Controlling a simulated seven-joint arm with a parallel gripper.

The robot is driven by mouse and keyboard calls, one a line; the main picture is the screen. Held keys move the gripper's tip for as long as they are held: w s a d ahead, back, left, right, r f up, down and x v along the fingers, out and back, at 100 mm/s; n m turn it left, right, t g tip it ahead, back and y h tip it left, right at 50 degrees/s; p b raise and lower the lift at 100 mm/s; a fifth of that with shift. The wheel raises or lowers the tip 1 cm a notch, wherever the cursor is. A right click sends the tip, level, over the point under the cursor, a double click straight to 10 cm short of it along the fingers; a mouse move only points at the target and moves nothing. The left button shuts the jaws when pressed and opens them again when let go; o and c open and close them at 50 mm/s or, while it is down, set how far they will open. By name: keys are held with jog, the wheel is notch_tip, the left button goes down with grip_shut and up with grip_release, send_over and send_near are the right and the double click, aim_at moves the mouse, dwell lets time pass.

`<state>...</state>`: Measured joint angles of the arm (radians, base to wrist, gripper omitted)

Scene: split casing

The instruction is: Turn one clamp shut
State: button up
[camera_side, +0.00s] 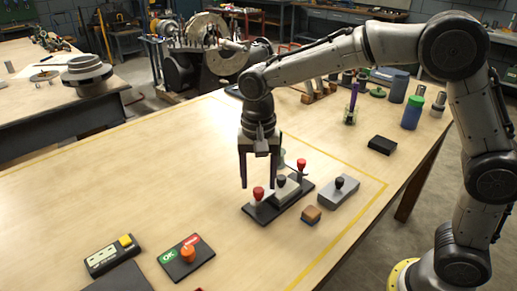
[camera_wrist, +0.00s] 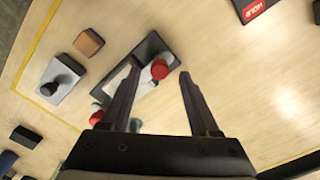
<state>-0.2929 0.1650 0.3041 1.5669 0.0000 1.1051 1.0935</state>
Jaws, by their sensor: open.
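A split casing (camera_side: 286,196) lies on the wooden table on a dark base. One red-knobbed clamp (camera_side: 258,193) stands at its near-left end and another red-knobbed clamp (camera_side: 301,164) at its far-right end. A dark knob shows on the light block between them. My gripper (camera_side: 259,186) is open, pointing down over the casing. In the wrist view, my gripper (camera_wrist: 158,80) has a red clamp knob (camera_wrist: 160,69) between its fingertips, below them. I cannot tell whether either clamp is turned shut.
A grey block with a black knob (camera_side: 340,190) and a small brown block (camera_side: 311,215) sit right of the casing. A panel with an orange knob (camera_side: 188,256) and a box with a yellow button (camera_side: 109,255) lie front left. The table left of the casing is clear.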

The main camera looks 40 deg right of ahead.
aim_at(260, 189)
notch_tip(260, 189, up, 12)
jog(key=shift+f, duration=0.15)
dwell(0.3)
jog(key=s+d+r+t, duration=0.2)
jog(key=s+d+r, duration=0.1)
jog(key=s+d, duration=0.3)
jog(key=s+d+r+t, duration=0.1)
jog(key=s+d+r, duration=0.2)
jog(key=s, duration=0.5)
jog(key=s+d+f+n+t, duration=0.2)
jog(key=s+d+f+n, duration=0.1)
jog(key=s+f+n, duration=0.6)
notch_tip(260, 189, down, 2)
jog(key=shift+f+t, duration=0.2)
jog(key=shift+t, duration=0.1)
